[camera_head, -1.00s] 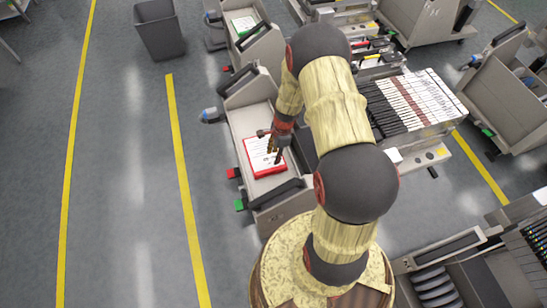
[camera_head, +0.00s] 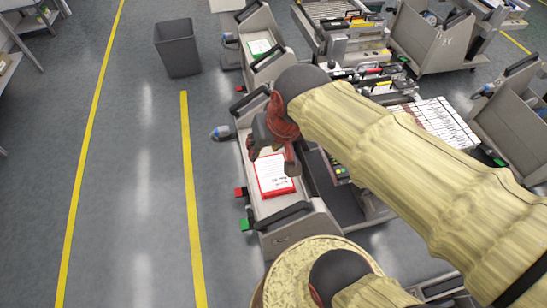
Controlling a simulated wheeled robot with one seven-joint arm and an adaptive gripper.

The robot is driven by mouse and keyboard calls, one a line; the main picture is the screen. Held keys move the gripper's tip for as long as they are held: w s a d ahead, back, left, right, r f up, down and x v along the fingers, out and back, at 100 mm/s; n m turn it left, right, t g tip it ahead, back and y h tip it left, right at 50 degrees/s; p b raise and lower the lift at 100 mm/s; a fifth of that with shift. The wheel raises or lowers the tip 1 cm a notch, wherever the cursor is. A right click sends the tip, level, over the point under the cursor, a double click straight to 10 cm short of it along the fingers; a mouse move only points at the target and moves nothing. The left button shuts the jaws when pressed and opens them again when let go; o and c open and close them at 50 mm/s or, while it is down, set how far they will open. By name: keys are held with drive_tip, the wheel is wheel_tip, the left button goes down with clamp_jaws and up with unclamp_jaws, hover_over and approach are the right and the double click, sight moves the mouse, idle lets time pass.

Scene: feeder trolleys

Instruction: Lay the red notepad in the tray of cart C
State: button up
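The red notepad (camera_head: 272,175), a white sheet with a red border, lies flat in the long grey tray (camera_head: 262,208) of the nearest feeder cart. Its far part is partly covered by my gripper. My gripper (camera_head: 274,164) is above the notepad's far end, with its two dark fingers spread apart and nothing seen between them. I cannot tell the exact height of the fingertips over the pad. No letter on the cart can be read, so I cannot tell which cart is C.
A similar cart behind holds a green-edged pad (camera_head: 259,47). A dark grey bin (camera_head: 178,47) stands at the back left. A rack of white strips (camera_head: 440,122) and more trolleys stand right, partly behind my arm. The floor left of the carts is clear, with yellow lines (camera_head: 190,190).

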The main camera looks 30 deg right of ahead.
drive_tip(key=s+n, duration=0.1)
drive_tip(key=s+r, duration=0.1)
drive_tip(key=s, duration=0.1)
drive_tip(key=s+n, duration=0.1)
drive_tip(key=s, duration=0.1)
drive_tip(key=shift+a+r+n+t, duration=0.3)
drive_tip(key=shift+a+r+t, duration=0.05)
drive_tip(key=shift+t, duration=0.05)
